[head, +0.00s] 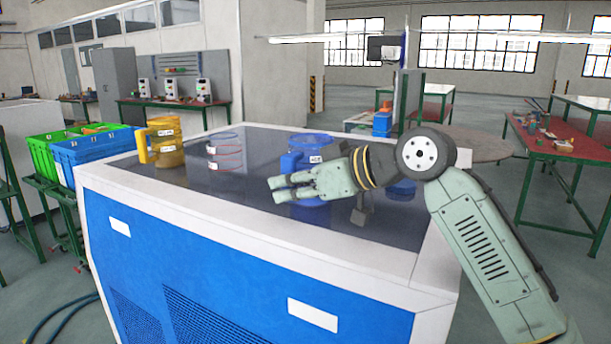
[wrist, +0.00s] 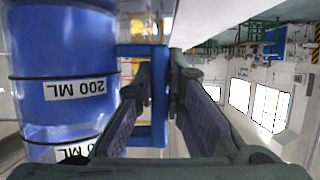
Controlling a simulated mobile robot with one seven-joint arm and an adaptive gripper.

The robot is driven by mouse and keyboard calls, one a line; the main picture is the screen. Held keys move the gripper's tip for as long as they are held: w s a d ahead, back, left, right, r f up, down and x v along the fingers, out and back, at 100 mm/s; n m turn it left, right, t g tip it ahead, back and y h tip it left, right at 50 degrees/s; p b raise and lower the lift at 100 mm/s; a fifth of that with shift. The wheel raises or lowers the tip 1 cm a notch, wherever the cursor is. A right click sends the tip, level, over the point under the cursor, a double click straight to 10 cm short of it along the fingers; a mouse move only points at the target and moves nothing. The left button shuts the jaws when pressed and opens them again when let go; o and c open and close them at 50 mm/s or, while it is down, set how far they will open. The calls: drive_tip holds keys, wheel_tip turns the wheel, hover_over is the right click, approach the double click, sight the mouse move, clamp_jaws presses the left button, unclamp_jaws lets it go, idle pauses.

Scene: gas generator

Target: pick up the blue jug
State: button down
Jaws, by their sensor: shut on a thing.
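The blue jug (head: 311,141) is see-through and stands upright on the dark top of the blue-and-white cabinet, partly hidden behind my gripper. In the wrist view the jug (wrist: 65,55) fills the left side, with a "200 ML" label on its wall. Its square blue handle (wrist: 158,125) lies between my two fingers. My gripper (head: 275,190) comes in from the right in the head view and is shut on the handle. Whether the jug's base touches the cabinet top is hard to tell.
A blue round object (head: 402,190) sits behind my arm. Green and blue crates (head: 92,148) stand beyond the left edge.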

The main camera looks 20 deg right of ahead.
sight(289, 155)
drive_tip(key=shift+r, duration=0.2)
wheel_tip(289, 155, up, 10)
drive_tip(key=shift+f+b, duration=0.15)
drive_tip(key=shift+b, duration=0.8)
